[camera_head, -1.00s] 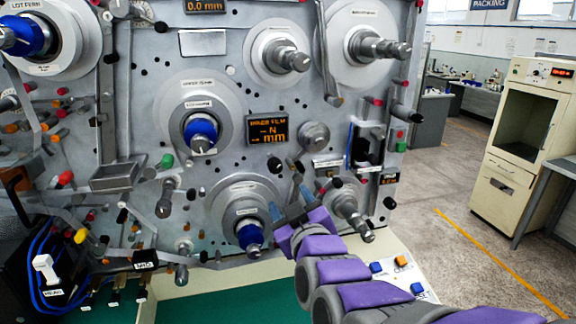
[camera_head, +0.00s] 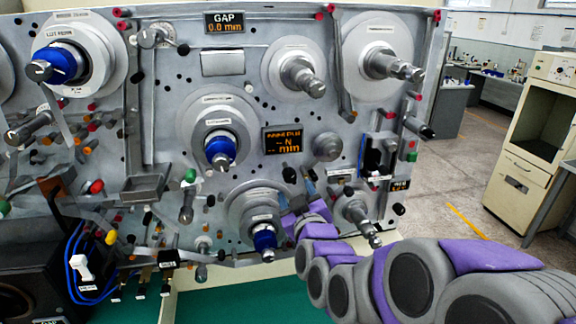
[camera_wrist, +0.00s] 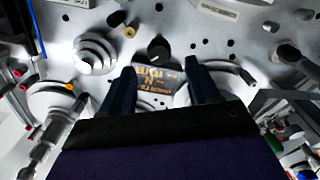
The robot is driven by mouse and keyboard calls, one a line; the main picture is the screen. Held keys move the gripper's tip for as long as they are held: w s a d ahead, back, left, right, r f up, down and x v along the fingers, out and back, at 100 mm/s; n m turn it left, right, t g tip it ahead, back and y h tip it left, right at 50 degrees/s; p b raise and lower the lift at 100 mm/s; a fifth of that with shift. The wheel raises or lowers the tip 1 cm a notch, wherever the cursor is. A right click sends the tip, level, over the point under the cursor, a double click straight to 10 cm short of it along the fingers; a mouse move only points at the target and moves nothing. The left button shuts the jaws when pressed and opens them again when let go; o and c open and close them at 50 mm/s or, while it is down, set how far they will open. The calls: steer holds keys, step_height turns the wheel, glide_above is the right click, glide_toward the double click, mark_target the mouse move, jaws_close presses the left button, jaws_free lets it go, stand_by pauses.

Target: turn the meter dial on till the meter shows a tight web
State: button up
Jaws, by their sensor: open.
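The meter (camera_head: 282,140) is a small dark display with orange text on the grey machine panel. It shows dashes beside N and mm, with no number that I can read. The dial (camera_head: 289,174) is a small black knob just below it. In the wrist view, turned over, the dial (camera_wrist: 158,50) shows a pale mark and sits just above the meter (camera_wrist: 155,82). My gripper (camera_head: 308,188) is below and slightly right of the dial, near the panel. In the wrist view my gripper (camera_wrist: 160,70) is open and empty, its dark fingers apart, with the dial beyond the gap between them.
A blue-capped spindle (camera_head: 264,238) is just left of and below my gripper. A grey spindle (camera_head: 362,222) stands out at its right. A round grey knob (camera_head: 327,147) is right of the meter. Open floor (camera_head: 440,175) lies right of the machine.

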mark_target(291, 179)
steer(key=shift+w+a+f, duration=0.1)
steer(key=shift+w+a, duration=0.1)
steer(key=shift+w, duration=0.4)
steer(key=shift+w+a+p, duration=0.1)
steer(key=shift+w+p, duration=0.3)
steer(key=shift+p, duration=0.85)
steer(key=p, duration=0.2)
steer(key=w+p, duration=0.1)
steer(key=p, duration=0.2)
steer(key=shift+w+a, duration=0.2)
steer(key=shift+a, duration=0.05)
steer(key=w+p, duration=0.1)
steer(key=p, duration=0.5)
steer(key=shift+x, duration=2.8)
steer(key=shift+a, duration=0.1)
steer(key=shift+s+f, duration=0.1)
steer(key=c, duration=1)
